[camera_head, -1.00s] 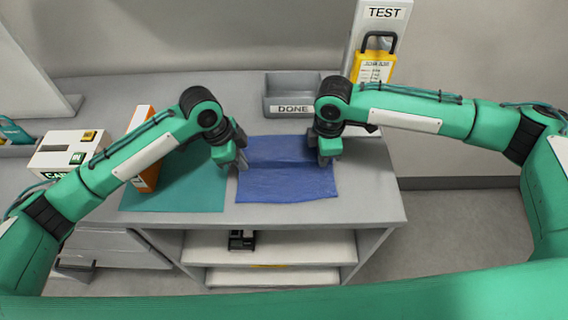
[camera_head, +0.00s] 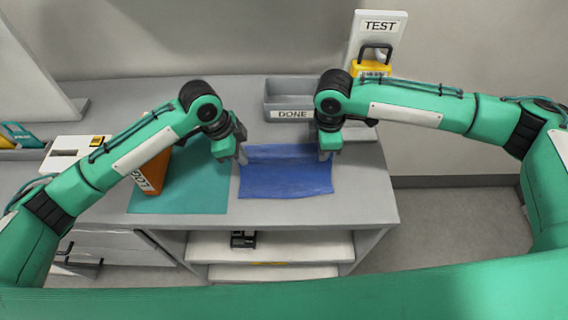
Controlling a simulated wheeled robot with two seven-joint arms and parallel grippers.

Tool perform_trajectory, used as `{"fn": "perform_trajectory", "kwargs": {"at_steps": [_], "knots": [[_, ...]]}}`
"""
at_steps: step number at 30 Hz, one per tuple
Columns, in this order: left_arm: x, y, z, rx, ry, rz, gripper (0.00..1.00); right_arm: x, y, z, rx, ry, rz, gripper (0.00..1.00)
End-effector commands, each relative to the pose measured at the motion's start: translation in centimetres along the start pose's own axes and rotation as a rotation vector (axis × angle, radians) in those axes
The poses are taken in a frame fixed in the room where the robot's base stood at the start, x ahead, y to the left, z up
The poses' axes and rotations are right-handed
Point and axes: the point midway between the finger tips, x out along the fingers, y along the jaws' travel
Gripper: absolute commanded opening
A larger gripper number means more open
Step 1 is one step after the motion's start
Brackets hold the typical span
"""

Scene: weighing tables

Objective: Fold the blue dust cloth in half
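The blue dust cloth (camera_head: 286,182) lies on the grey table, with a crease running across it left to right and a darker strip along its back. My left gripper (camera_head: 242,156) points down at the cloth's back left edge. My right gripper (camera_head: 325,154) points down at its back right edge. Both fingertips are small and partly hidden by the wrists, so I cannot tell whether they are shut or pinch the fabric.
A teal mat (camera_head: 185,200) lies left of the cloth, with an orange box (camera_head: 153,172) on it, partly behind my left arm. A grey DONE tray (camera_head: 290,108) stands behind the cloth. A TEST panel (camera_head: 380,45) stands back right. The table right of the cloth is clear.

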Motion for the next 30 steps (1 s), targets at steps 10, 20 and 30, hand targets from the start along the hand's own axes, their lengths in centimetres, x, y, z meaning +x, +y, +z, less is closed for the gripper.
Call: {"fn": "perform_trajectory", "kwargs": {"at_steps": [10,20,30], "knots": [[-0.1,0.0,-0.1,0.0,-0.001,0.0,0.0,-0.1,0.0,0.0,0.0,0.0,0.0,0.0],[-2.6,0.0,-1.6,0.005,-0.152,-0.001,0.0,-2.8,0.0,0.0,0.0,0.0,-0.001,0.0],[-6.5,0.0,-3.0,0.0,-0.302,-0.001,0.0,-7.1,0.0,-0.1,0.0,0.0,-0.001,0.0]]}}
